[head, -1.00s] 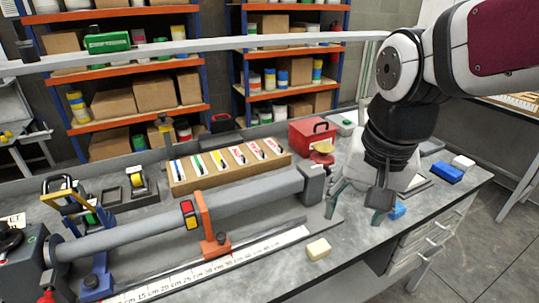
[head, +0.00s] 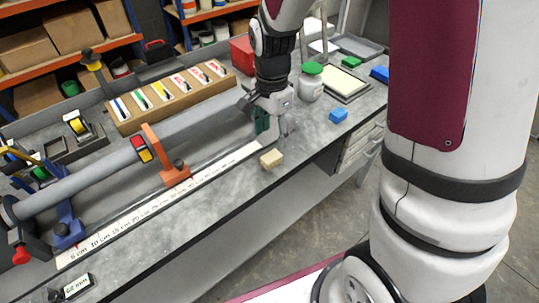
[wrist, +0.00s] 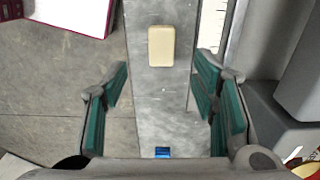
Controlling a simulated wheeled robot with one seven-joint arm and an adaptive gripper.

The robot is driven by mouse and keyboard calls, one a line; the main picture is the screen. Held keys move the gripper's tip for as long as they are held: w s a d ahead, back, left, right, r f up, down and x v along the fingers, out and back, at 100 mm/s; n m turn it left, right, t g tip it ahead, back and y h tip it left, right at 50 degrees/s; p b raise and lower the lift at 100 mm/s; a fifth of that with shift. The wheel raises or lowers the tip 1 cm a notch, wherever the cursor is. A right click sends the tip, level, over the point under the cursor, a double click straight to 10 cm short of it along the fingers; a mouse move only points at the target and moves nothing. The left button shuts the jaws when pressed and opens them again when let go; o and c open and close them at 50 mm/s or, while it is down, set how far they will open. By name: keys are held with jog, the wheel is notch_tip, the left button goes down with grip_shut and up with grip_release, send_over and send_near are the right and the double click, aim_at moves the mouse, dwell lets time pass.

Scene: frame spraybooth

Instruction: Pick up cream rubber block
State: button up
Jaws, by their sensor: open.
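The cream rubber block (head: 271,159) lies flat on the grey bench top (head: 225,185), near its front edge and just off the end of the white ruler strip. In the wrist view the block (wrist: 161,46) lies ahead of the fingers, toward the top of the picture and roughly centred between them sideways. My gripper (head: 273,127) points down just behind the block in the head view. Its teal-padded fingers are wide apart and empty in the wrist view (wrist: 165,95). The block is fully visible, with nothing touching it.
A blue block (head: 338,115) lies to the right of the cream block. A white jar with a green lid (head: 312,82) stands behind it. A long grey tube (head: 100,170) with an orange clamp (head: 166,155) lies to the left. The bench around the cream block is clear.

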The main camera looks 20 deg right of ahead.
aim_at(270, 157)
notch_tip(270, 157, down, 9)
jog(key=shift+a+f, duration=0.1)
jog(key=shift+a, duration=0.05)
dwell(0.4)
grip_shut()
